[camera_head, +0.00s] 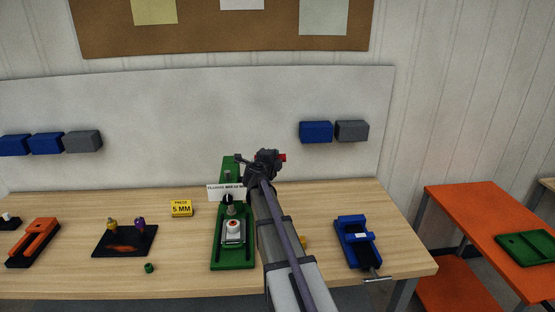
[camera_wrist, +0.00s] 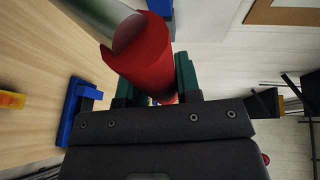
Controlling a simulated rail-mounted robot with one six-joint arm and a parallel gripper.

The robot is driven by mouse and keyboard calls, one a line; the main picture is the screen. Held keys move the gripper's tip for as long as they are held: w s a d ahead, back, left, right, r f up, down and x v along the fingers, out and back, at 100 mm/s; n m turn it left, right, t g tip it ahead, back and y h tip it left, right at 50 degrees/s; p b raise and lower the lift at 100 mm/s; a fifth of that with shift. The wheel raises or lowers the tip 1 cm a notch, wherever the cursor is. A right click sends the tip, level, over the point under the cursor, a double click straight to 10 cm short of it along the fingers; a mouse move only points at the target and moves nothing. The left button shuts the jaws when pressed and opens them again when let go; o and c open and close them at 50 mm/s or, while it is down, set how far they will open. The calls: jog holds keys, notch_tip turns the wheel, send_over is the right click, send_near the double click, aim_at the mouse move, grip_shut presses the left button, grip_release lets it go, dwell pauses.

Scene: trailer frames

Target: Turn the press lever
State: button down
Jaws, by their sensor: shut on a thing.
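The green press (camera_head: 220,250) stands on the wooden bench, left of my arm. A white part with a red spot (camera_head: 233,226) sits on its base under the ram. My gripper (camera_head: 275,158) is at the top of the press, and my arm hides part of the press's right side. The lever's red grip (camera_head: 283,157) shows just past the gripper. In the wrist view, my gripper (camera_wrist: 156,85) is shut on the red grip (camera_wrist: 140,52), with one green-tipped finger on each side. The lever's metal rod (camera_wrist: 92,15) runs off to the upper left.
A yellow "PRESS 5 MM" sign (camera_head: 181,208) stands left of the press. A blue vise (camera_head: 357,240) is to the right. A black tray (camera_head: 112,250), a green nut (camera_head: 149,268) and an orange tool (camera_head: 35,238) lie left. Blue and grey bins (camera_head: 316,131) hang behind.

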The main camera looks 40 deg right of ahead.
jog(key=shift+w+r, duration=0.1)
jog(key=shift+w, duration=0.05)
jog(key=c, duration=0.8)
grip_release()
jog(key=p+v, duration=0.1)
jog(key=v, duration=1)
jog(key=shift+p, duration=0.35)
jog(key=shift+d, duration=0.15)
